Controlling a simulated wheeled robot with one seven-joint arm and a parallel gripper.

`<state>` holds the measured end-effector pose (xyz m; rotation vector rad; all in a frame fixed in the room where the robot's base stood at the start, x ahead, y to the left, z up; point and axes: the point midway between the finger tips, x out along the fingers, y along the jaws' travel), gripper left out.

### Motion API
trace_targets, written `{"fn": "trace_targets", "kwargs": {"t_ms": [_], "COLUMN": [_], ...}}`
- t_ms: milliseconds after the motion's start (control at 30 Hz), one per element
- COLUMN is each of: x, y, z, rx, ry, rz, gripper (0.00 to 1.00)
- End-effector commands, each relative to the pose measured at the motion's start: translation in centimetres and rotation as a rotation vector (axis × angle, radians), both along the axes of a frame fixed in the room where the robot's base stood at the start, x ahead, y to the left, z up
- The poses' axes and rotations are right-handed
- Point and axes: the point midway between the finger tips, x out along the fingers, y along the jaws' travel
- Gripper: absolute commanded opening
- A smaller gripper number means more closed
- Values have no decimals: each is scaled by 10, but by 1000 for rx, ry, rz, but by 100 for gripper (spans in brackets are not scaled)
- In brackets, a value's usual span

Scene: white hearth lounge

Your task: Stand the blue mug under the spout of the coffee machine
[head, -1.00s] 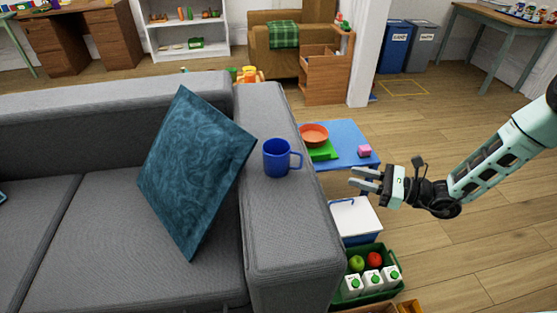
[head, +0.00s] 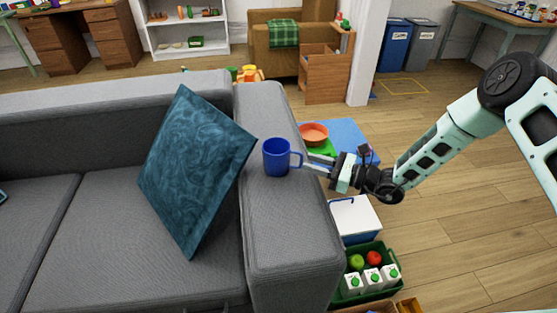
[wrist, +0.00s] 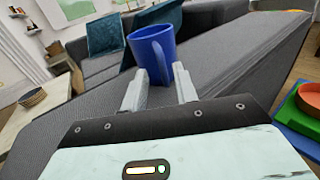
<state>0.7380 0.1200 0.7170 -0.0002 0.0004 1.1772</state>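The blue mug (head: 276,157) stands upright on the grey sofa's armrest (head: 285,215), its handle toward my gripper. My gripper (head: 308,167) reaches in from the right at the handle's height. In the wrist view the two fingers of my gripper (wrist: 159,88) are apart, with the handle of the blue mug (wrist: 153,47) in line with the gap between them. I cannot tell whether either finger touches the handle. The coffee machine does not show in any view.
A teal cushion (head: 195,172) leans on the sofa just left of the mug. A blue low table (head: 350,135) with an orange bowl (head: 314,134) stands beyond the armrest. A green crate (head: 366,283) with cartons and fruit sits on the floor. Open floor lies to the right.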

Motion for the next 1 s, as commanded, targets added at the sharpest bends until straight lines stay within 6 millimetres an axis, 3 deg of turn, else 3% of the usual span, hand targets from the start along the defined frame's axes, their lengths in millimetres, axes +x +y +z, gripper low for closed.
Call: {"fn": "trace_targets", "kwargs": {"t_ms": [233,567,667,1000], "x": [17,20,20,20], "y": [32,38,38,38], "z": [-4,-4,-4,-3], "rx": [1,1,1,2], "ry": [-1,0,-1,-2], "rz": [3,2,2,2], "gripper": [29,29,1,0]}}
